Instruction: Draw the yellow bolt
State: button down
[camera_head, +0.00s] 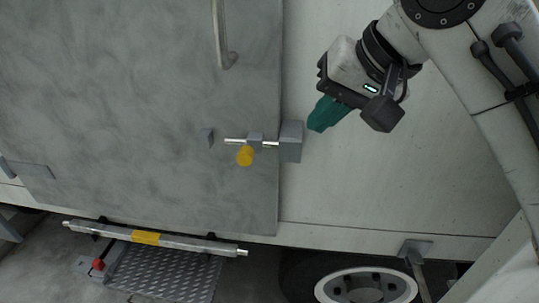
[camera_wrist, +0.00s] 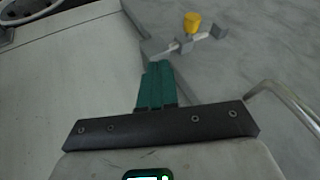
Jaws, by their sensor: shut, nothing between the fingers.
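The yellow bolt knob (camera_head: 245,155) sits on a thin metal rod (camera_head: 236,141) at the right edge of a grey door. The rod passes through a small bracket, and its right end meets a grey block (camera_head: 291,141) on the pale truck wall. In the wrist view the yellow knob (camera_wrist: 192,22) is at the upper right, beyond my fingers. My gripper (camera_head: 318,122) has green fingers that are shut and empty, a short way right of the grey block. The shut fingers also show in the wrist view (camera_wrist: 157,72).
A curved metal handle (camera_head: 222,45) is on the door above the bolt. A horizontal bar with a yellow band (camera_head: 146,238) runs below the door, over a metal step (camera_head: 165,270). A wheel (camera_head: 366,287) is at the bottom. The wall right of the block is mostly bare.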

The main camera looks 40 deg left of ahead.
aim_at(272, 147)
jog(key=shift+s+r, duration=0.3)
jog(key=shift+r, duration=0.1)
jog(key=shift+a, duration=0.1)
jog(key=p+x, duration=0.1)
jog(key=x, duration=0.8)
jog(key=shift+f, duration=0.3)
jog(key=a, duration=0.1)
jog(key=s+a+p, duration=0.1)
jog(key=shift+s+a+f, duration=0.25)
jog(key=shift+a+f, duration=0.1)
jog(key=shift+f, duration=0.05)
jog(key=shift+s+a+f, duration=0.15)
jog(key=shift+s+a, duration=0.1)
jog(key=shift+a, duration=0.15)
